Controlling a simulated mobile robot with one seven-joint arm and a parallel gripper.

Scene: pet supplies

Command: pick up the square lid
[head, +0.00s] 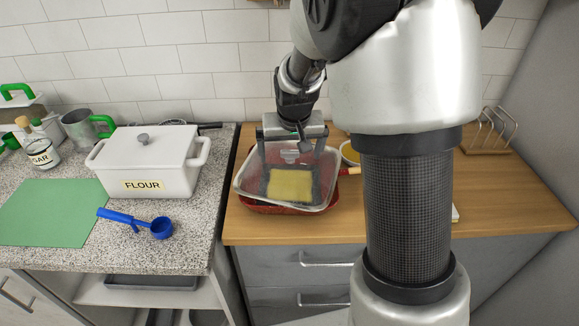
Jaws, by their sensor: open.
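A square piece with a yellow middle and a grey border, which looks like the square lid (290,187), lies in a clear, shallow tray (243,188) on the wooden counter. The tray rests on or in a red dish (262,209). My gripper (291,165) is open above the tray and points down. Its two fingers are spread to the left and right over the far part of the square piece. I cannot tell whether the fingertips touch it. The fingertips are hard to separate from the grey border.
A white flour box (150,172) stands on the stone counter at left, with a blue scoop (161,228) and a green mat (50,212) in front. A yellow-topped bowl (350,153) is partly behind my arm. A wire rack (488,132) stands at right.

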